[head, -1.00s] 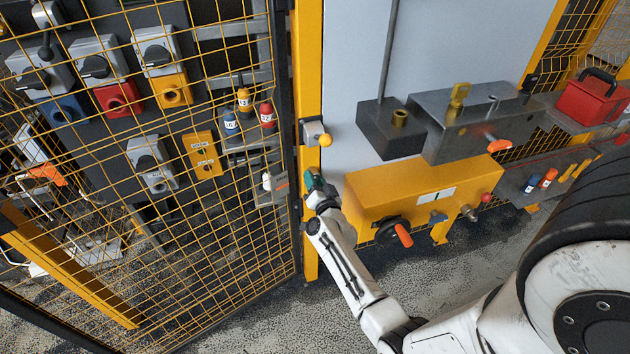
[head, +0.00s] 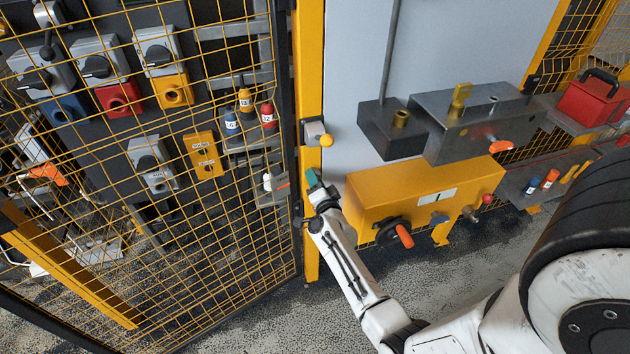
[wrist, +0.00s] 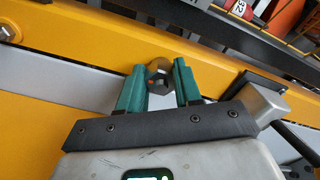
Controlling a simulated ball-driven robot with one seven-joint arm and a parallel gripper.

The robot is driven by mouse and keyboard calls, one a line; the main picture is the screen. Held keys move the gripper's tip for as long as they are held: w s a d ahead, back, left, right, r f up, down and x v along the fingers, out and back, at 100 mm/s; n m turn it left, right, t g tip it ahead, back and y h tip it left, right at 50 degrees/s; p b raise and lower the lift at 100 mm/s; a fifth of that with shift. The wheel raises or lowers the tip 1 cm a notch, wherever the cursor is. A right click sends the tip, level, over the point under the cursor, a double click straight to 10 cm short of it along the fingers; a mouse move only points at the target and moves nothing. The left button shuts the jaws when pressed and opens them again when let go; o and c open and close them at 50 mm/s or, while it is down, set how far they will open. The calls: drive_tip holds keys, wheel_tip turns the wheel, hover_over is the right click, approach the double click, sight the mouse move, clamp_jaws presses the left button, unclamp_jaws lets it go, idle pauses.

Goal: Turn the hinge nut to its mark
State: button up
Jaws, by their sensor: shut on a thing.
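The hinge nut (wrist: 158,67) is a grey metal nut with a dark centre, on the yellow post (wrist: 75,60). In the wrist view it sits between the two teal fingers of my gripper (wrist: 158,78), which is shut on it. In the head view my gripper (head: 313,179) is at the yellow post, beside the mesh gate, and hides the nut. Another bolt head (wrist: 8,33) shows at the upper left of the wrist view.
The yellow mesh gate (head: 225,270) stands left of the post. A latch with a yellow knob (head: 326,140) sits above my gripper. A yellow box (head: 375,190) with an orange-handled knob (head: 404,236) is close on the right. Grey floor (head: 440,275) lies open below.

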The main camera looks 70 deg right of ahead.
drive_tip(key=o, duration=1.1)
drive_tip(key=shift+c, duration=0.2)
drive_tip(key=p+v, duration=0.3)
drive_tip(key=v, duration=0.7)
drive_tip(key=shift+s+a, duration=0.25)
drive_tip(key=shift+a, duration=0.05)
